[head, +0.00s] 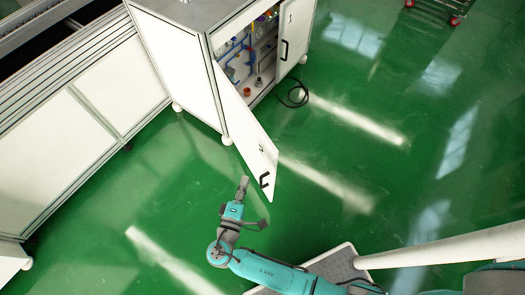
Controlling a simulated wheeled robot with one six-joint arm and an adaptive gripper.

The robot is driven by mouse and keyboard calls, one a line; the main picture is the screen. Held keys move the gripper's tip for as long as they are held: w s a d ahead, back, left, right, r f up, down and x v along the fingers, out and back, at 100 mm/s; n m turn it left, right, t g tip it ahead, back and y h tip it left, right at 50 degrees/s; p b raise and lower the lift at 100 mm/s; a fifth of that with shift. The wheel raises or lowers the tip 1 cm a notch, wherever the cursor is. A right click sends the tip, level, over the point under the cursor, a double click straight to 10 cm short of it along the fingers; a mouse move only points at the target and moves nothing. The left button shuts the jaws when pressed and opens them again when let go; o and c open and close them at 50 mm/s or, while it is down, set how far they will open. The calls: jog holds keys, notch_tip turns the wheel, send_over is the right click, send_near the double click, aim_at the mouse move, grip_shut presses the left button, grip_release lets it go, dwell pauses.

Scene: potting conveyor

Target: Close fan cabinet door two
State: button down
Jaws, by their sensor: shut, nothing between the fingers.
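The fan cabinet (180,70) stands at the upper middle of the head view, its front partly open. One white door (245,125) swings out wide toward me, with a dark handle (265,180) near its free end. The other white door (294,35), at the far side, also stands open and has a dark handle. I cannot read the door marks for certain. Inside the cabinet, blue pipes (236,68) and small coloured parts show. My gripper (243,184) is shut and empty, just left of the near door's free end; whether it touches the door is unclear.
A black cable loop (297,96) lies on the green floor beside the cabinet. A long white conveyor body (75,100) runs along the left. A wheeled cart (440,8) stands at the top right. The floor right of the doors is clear.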

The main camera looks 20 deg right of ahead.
send_near(265, 143)
jog(key=w, duration=0.4)
jog(key=shift+w+d+r, duration=0.15)
jog(key=shift+d, duration=0.85)
jog(key=shift+w+d+r, duration=0.1)
jog(key=shift+w+d, duration=0.05)
jog(key=shift+d, duration=0.8)
